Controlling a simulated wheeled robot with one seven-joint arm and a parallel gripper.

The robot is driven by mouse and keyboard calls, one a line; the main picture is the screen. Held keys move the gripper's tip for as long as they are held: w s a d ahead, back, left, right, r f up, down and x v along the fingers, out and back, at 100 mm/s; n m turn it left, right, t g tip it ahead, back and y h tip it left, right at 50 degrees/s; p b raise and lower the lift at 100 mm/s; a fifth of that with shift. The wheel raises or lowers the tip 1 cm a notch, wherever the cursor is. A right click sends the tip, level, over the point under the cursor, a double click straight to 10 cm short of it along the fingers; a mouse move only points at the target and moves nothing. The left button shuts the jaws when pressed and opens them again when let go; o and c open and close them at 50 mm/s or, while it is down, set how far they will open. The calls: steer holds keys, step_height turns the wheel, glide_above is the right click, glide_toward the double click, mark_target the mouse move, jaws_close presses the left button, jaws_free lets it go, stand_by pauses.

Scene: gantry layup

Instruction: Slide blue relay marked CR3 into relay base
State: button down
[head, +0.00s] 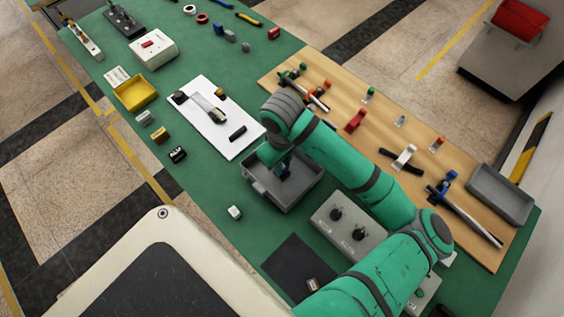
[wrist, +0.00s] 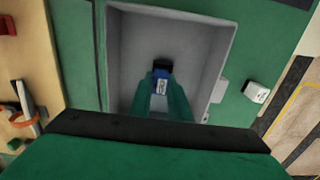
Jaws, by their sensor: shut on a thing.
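A blue relay (wrist: 161,87) with a small white label is between the green fingers of my gripper (wrist: 163,78) in the wrist view. My gripper is shut on it, and the label is too small to read. A black part shows at the relay's far end. In the head view my gripper (head: 284,171) reaches down inside a grey bin (head: 307,189), and the arm partly hides it. A white panel (head: 227,146) left of the bin carries a metal rail (head: 203,105) with small dark blocks on and beside it. I cannot tell which block is the relay base.
The grey bin's walls (wrist: 115,60) surround the gripper. A grey box with black knobs (head: 347,228) stands right of the bin. A wooden board (head: 340,127) with several fittings lies behind. A white block (head: 235,212) sits at front left, with bare green table around it.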

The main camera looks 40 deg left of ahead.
steer(key=shift+s+a+f, duration=0.1)
steer(key=shift+s+f, duration=0.15)
steer(key=shift+f, duration=0.05)
steer(key=c, duration=1.6)
jaws_free()
steer(key=shift+w, duration=0.1)
step_height(320, 180, up, 11)
steer(key=shift+f, duration=0.1)
